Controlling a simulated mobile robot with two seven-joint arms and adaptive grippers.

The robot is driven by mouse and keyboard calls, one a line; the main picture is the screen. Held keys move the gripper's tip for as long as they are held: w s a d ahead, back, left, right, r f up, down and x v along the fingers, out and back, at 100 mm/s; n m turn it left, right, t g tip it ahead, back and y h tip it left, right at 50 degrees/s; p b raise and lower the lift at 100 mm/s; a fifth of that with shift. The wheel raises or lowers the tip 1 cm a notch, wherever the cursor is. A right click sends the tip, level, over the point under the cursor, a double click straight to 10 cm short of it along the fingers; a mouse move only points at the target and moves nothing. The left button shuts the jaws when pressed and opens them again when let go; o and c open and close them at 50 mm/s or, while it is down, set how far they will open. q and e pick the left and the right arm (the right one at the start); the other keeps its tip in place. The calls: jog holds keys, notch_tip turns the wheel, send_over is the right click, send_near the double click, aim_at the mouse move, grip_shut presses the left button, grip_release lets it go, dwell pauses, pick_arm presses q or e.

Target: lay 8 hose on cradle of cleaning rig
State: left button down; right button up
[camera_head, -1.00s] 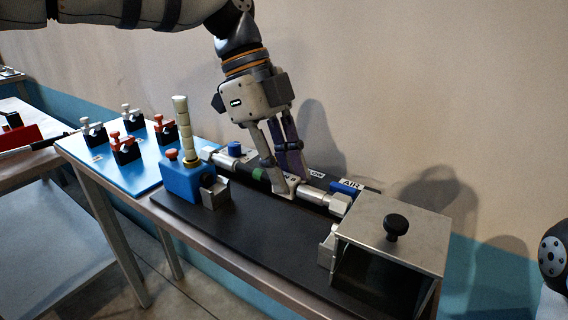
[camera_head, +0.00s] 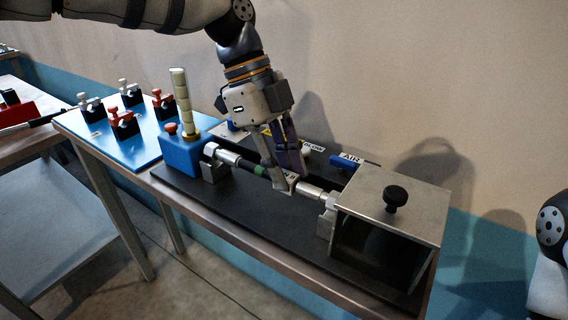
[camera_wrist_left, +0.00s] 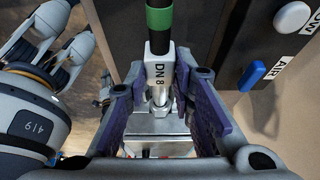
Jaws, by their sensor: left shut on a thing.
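The hose (camera_head: 258,170) is dark with a green band, metal end fittings and a white label; the label reads DN 8 in the left wrist view (camera_wrist_left: 160,72). My left gripper (camera_head: 284,189) is shut on it around the label. The hose spans between the two grey cradle blocks, the left one (camera_head: 213,168) beside the blue valve body and the right one (camera_head: 326,222) by the metal box. Its ends are at these blocks; I cannot tell whether it rests fully in them. The cleaning rig's dark base (camera_head: 240,213) lies below. My right gripper is out of view.
A blue block (camera_head: 181,169) with a tall ribbed post stands left of the hose. A metal box (camera_head: 392,207) with a black knob stands right. Behind is a dark panel with an AIR label (camera_head: 350,158). A blue board (camera_head: 105,143) carries several red and white clamps.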

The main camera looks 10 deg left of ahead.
pick_arm(q)
jog(key=shift+f, duration=0.45)
dwell(0.7)
jog(key=c, duration=1.3)
grip_release()
jog(key=shift+f, duration=0.1)
jog(key=v, duration=1.2)
jog(key=shift+d, duration=0.1)
